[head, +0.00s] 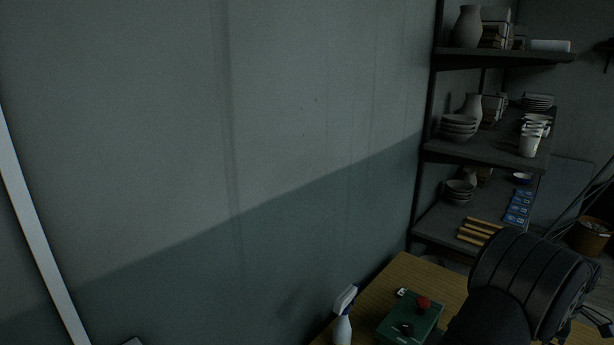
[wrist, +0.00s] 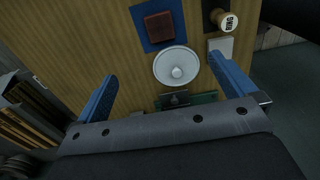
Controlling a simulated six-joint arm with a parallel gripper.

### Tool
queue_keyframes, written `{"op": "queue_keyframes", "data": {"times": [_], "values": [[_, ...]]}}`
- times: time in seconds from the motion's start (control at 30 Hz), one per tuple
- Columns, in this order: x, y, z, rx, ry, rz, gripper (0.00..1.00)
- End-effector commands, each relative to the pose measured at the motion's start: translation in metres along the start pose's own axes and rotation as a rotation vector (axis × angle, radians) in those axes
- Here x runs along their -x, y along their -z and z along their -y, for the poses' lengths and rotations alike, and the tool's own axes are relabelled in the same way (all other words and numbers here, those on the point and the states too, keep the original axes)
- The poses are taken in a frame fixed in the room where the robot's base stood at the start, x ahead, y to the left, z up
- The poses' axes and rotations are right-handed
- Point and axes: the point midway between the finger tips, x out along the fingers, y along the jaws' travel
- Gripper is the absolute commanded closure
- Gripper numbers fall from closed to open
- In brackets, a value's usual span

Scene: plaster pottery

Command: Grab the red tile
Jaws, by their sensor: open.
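A dark red square tile (wrist: 160,27) lies on a blue square (wrist: 143,40) on the wooden table, near the top of the wrist view. My gripper (wrist: 162,67) has its two blue fingers spread wide apart, with nothing held between them. The tile is beyond the fingertips, roughly between them across the picture, and the fingers do not touch it. I cannot make out the tile in the head view, where my dark arm covers much of the table at lower right.
A white round dish or lid (wrist: 176,66) lies between the tile and my gripper. A knobbed stamp (wrist: 222,20) stands right of the tile. A green box (head: 410,325) and spray bottle (head: 343,318) are on the table. Pottery shelves (head: 480,150) stand behind. Bare wood lies left of the tile.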

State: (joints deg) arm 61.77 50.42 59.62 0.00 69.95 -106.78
Motion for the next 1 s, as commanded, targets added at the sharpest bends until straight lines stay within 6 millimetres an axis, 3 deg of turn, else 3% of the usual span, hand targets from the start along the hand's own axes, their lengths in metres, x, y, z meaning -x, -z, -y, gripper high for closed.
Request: {"op": "queue_keyframes", "data": {"times": [0.27,0.47,0.8,1.0], "values": [[0.000,0.000,0.000,0.000,0.000,0.000,0.00],[0.000,0.000,0.000,0.000,0.000,0.000,0.36],[-0.001,0.000,0.002,-0.035,-0.008,-0.004,0.36],[-0.005,0.003,0.014,-0.346,-0.088,-0.041,0.36]]}}
